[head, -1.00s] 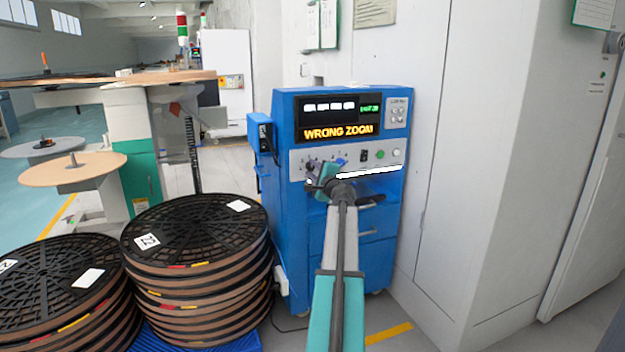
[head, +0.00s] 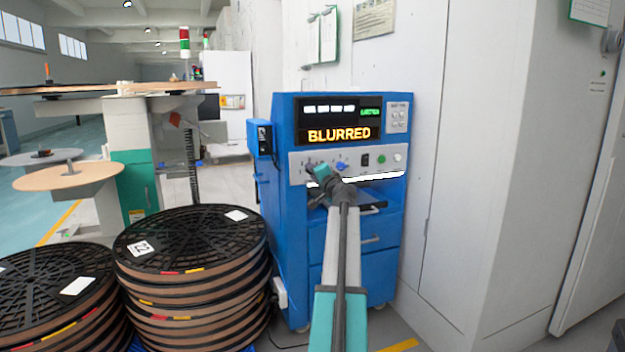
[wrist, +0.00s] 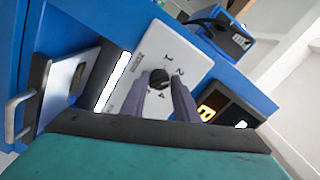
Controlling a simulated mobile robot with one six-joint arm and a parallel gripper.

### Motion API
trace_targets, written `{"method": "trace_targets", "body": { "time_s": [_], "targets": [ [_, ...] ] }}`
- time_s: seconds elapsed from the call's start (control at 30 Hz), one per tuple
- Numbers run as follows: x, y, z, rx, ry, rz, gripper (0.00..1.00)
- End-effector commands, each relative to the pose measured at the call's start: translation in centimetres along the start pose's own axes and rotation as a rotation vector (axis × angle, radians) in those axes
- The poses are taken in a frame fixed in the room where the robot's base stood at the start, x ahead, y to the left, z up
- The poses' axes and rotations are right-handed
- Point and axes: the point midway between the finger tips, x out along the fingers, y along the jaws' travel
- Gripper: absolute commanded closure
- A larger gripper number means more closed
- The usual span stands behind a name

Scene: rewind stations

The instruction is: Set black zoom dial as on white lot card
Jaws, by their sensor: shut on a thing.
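The black zoom dial (wrist: 158,78) sits on a white panel with numbers around it, in the wrist view. My gripper (wrist: 161,86) has one finger on each side of it and is shut on it. I cannot read the dial's pointer. In the head view my gripper (head: 312,174) is at the left part of the blue machine's panel and hides the dial. The machine's display (head: 338,135) reads BLURRED in orange.
The blue machine (head: 290,240) stands against a white wall. A blue knob (head: 341,166) sits right of my gripper, with a green button (head: 381,160) farther right. A reel stack (head: 190,290) stands close on the left. A tan round table (head: 68,176) is behind it.

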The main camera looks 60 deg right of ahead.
Motion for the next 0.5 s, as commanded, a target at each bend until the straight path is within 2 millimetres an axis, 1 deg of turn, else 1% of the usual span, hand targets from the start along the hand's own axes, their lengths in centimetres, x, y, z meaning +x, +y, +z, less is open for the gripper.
{"method": "trace_targets", "body": {
  "time_s": [0.2, 0.5],
  "targets": [
    [0.14, -0.15, 0.16, -0.031, -0.003, -0.002, 0.95],
    [0.13, -0.20, 0.13, -0.031, -0.003, -0.002, 0.95]
  ]
}}
